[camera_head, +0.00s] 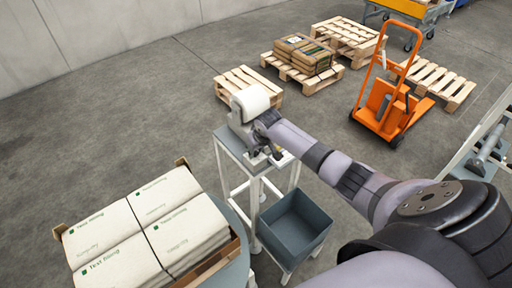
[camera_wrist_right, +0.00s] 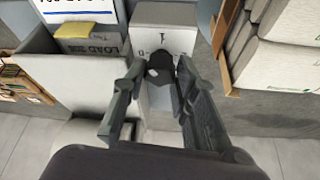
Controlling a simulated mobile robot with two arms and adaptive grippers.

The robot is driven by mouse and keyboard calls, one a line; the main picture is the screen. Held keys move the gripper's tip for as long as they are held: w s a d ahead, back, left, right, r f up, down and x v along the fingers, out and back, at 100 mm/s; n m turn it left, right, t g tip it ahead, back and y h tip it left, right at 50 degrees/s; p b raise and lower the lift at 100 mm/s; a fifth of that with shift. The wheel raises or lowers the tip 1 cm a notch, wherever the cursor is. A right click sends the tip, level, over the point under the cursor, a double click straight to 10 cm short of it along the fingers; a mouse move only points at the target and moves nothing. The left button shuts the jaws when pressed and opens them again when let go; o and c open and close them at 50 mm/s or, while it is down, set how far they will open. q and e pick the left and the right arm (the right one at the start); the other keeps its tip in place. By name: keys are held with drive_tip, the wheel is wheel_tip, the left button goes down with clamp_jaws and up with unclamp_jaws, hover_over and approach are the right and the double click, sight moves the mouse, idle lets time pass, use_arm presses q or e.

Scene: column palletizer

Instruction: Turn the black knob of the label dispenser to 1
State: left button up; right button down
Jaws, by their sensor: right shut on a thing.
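The label dispenser (camera_head: 236,122) is a pale grey unit with a white roll on top, standing on a small table. In the right wrist view its pale front face (camera_wrist_right: 165,38) carries small dark markings. The black knob (camera_wrist_right: 160,64) sticks out from that face. My right gripper (camera_wrist_right: 158,78) has its fingers on both sides of the knob and is shut on it. In the head view the right gripper (camera_head: 273,152) is at the dispenser's front, and the knob is hidden there. The number the knob points to cannot be read. My left gripper is not in view.
A grey bin (camera_head: 294,226) sits low beside the dispenser's table. A pallet box of white sacks (camera_head: 150,232) stands at the lower left. Wooden pallets (camera_head: 433,80), stacked brown packs (camera_head: 304,53) and an orange pallet truck (camera_head: 386,108) stand behind. Grey floor between is free.

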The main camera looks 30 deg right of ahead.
drive_tip(key=m+h, duration=0.1)
drive_tip(key=m, duration=0.2)
drive_tip(key=m+h, duration=0.1)
drive_tip(key=m, duration=0.2)
drive_tip(key=shift+w+a+r+g, duration=0.15)
drive_tip(key=shift+w+g, duration=0.05)
drive_tip(key=shift+g, duration=0.2)
drive_tip(key=shift+m, duration=0.3)
drive_tip(key=c, duration=1.7)
unclamp_jaws()
drive_tip(key=shift+o, duration=0.7)
drive_tip(key=shift+s, duration=0.1)
drive_tip(key=v, duration=1.2)
drive_tip(key=shift+a, duration=0.1)
